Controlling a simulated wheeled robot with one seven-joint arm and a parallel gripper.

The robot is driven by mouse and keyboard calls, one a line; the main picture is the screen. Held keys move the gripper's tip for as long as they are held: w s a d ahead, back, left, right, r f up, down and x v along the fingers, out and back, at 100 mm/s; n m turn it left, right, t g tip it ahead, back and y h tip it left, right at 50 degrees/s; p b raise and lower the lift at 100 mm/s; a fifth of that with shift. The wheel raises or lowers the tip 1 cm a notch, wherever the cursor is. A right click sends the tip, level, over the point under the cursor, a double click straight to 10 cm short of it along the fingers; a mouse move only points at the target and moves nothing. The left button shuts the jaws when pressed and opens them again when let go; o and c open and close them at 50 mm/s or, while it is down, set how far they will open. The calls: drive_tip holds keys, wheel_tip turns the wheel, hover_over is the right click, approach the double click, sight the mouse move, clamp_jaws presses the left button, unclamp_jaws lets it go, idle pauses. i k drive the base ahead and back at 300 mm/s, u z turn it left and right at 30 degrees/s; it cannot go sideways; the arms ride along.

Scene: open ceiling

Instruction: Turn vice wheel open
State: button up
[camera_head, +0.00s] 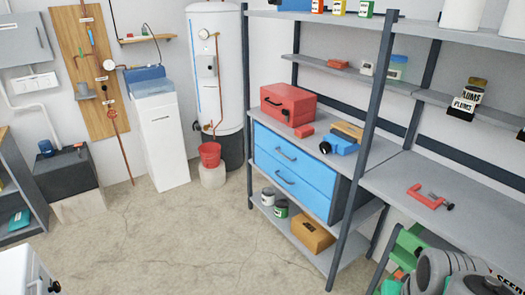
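No vice can be made out for certain in the head view. A red C-shaped clamp-like tool (425,198) with a small dark end piece lies on the grey worktop at the right. A blue tool (341,146) with a round black end sits on the shelf unit, beside a yellow-orange piece. I cannot tell whether either of them is the vice, and no wheel shows clearly on them. My gripper is not in view.
A shelf unit with blue drawers (288,166) and a red toolbox (288,103) stands right of centre. A white boiler (215,75), red bucket (210,154) and white cabinet (166,142) stand behind. Bulky green and grey items fill the lower right. The concrete floor (165,235) is open.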

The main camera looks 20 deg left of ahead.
sight(325, 147)
drive_tip(key=u, duration=0.7)
drive_tip(key=i, duration=0.45)
drive_tip(key=u, duration=0.85)
drive_tip(key=i, duration=1.8)
drive_tip(key=z, duration=0.55)
